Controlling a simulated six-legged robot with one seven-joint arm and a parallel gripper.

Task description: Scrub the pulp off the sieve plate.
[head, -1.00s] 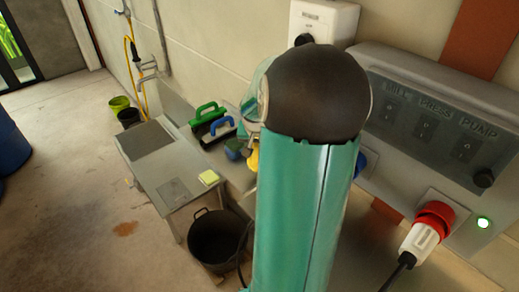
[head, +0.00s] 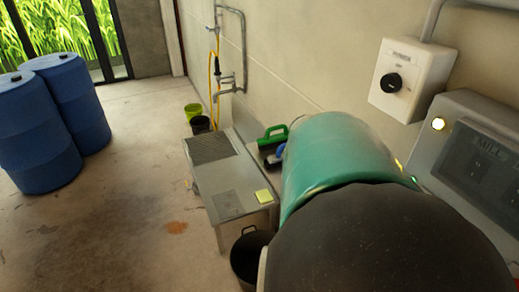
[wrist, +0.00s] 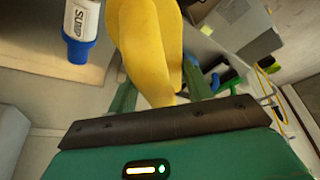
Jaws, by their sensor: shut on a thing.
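In the wrist view my gripper (wrist: 158,85) is shut on a smooth, rounded yellow thing (wrist: 150,40); its far end is cut off by the frame, so I cannot tell what it is. In the head view my arm hides the gripper. A grey slotted panel (head: 210,147) and a smaller dark square plate (head: 226,204) lie on the metal bench (head: 200,182); I cannot tell which, if either, is the sieve plate, and no pulp is clear.
A yellow pad (head: 263,196) lies on the bench's near corner. A black bucket (head: 246,260) stands below. Blue drums (head: 38,135) stand left. A control panel (head: 475,150) is at right. The floor between is clear.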

